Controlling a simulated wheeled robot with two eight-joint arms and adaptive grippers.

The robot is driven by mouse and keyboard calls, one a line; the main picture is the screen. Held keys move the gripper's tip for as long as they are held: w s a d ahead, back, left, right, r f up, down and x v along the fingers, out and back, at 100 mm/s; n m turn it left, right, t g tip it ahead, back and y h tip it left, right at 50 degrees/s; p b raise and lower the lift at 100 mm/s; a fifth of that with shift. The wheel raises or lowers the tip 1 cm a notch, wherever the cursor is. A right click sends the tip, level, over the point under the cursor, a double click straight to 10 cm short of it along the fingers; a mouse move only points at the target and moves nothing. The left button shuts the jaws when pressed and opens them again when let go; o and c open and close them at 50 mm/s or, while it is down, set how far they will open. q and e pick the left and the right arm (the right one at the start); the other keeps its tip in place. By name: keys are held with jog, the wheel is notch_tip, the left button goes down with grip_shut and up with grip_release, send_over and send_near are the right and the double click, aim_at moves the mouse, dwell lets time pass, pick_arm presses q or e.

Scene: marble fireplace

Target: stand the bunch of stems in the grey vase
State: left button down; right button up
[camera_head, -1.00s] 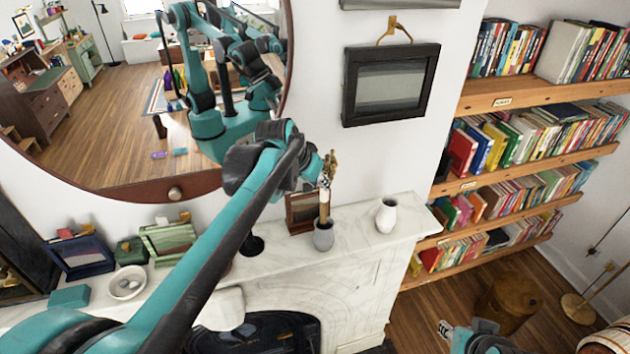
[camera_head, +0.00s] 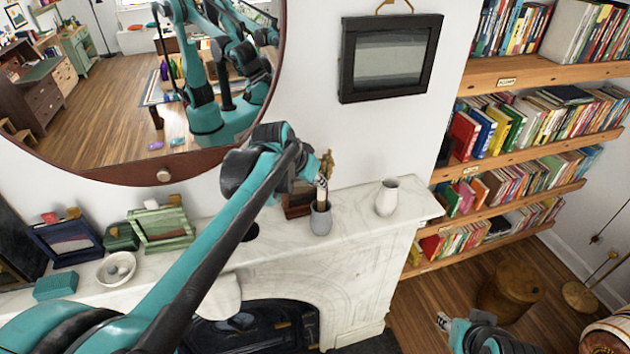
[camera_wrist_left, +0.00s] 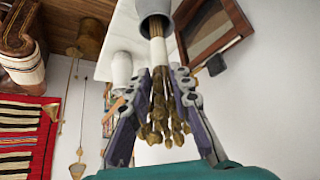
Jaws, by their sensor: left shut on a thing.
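The bunch of stems (camera_head: 322,191) is upright, with brown heads at the top and a pale wrap lower down. Its lower end is inside the mouth of the grey vase (camera_head: 320,221) on the marble mantel. My left gripper (camera_head: 320,182) is shut on the bunch just above the vase. In the left wrist view, the fingers (camera_wrist_left: 162,95) lie on both sides of the brown heads (camera_wrist_left: 164,120), and the stems run into the vase mouth (camera_wrist_left: 154,10). The depth inside is hidden. My right gripper (camera_head: 443,321) is low at the right, apart from the mantel; its jaw opening is unclear.
A white vase (camera_head: 387,198) stands right of the grey one. A small dark wooden frame (camera_head: 297,206) is close behind the left gripper. A bowl (camera_head: 116,269) and green frame (camera_head: 161,229) are farther left. A round mirror (camera_head: 163,176) and bookshelves (camera_head: 515,147) flank the scene.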

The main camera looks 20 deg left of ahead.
pick_arm(q)
jog(key=shift+w+d+f, duration=0.15)
jog(key=shift+w+d, duration=0.2)
jog(key=c, duration=1.4)
grip_release()
jog(key=shift+s+a, duration=0.15)
jog(key=shift+o, duration=0.5)
jog(key=shift+s+a, duration=0.25)
jog(key=shift+a, duration=0.05)
jog(key=v, duration=1.2)
jog(key=shift+d+r, duration=0.25)
pick_arm(e)
jog(key=shift+w+f, duration=0.15)
jog(key=shift+w, duration=0.25)
pick_arm(q)
jog(key=shift+a, duration=0.3)
pick_arm(e)
jog(key=shift+a, duration=0.25)
pick_arm(q)
jog(key=shift+d, duration=0.2)
pick_arm(e)
jog(key=shift+d, duration=0.15)
